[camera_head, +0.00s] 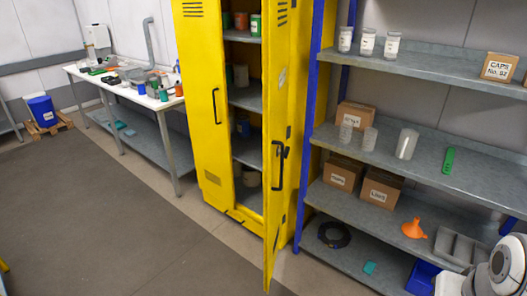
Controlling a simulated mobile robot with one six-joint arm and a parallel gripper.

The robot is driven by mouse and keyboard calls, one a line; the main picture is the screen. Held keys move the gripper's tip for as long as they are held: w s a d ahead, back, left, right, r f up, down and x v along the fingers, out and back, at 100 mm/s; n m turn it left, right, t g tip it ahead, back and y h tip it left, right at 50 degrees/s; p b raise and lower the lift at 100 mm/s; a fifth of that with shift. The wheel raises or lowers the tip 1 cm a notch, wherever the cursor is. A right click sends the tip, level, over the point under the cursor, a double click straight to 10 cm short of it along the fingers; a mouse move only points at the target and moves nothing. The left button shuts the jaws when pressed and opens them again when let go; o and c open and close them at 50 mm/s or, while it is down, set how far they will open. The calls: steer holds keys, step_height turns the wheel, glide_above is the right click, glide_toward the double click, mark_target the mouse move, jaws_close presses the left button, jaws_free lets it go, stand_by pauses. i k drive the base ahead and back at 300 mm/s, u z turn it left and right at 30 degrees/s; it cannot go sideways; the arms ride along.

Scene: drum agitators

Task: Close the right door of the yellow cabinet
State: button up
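The yellow cabinet (248,218) stands upright in the middle of the view. Its right door (285,195) is open, swung out toward me and seen almost edge-on. This door has a black handle (278,165). The left door (200,100) is in line with the front and looks shut, with its own black handle (216,106). Through the gap I see grey shelves holding cans and jars (241,76). My gripper is not in view; only a white and grey part of my arm shows at the lower right corner.
A blue-framed grey shelf rack (440,150) stands close to the right of the cabinet, with boxes, jars and an orange funnel (413,229). A workbench (118,84) is to the left. The grey floor (130,220) in front is clear.

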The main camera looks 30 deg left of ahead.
mark_target(276, 14)
steer(key=u, duration=0.9)
steer(key=i, duration=1.25)
steer(key=z, duration=0.05)
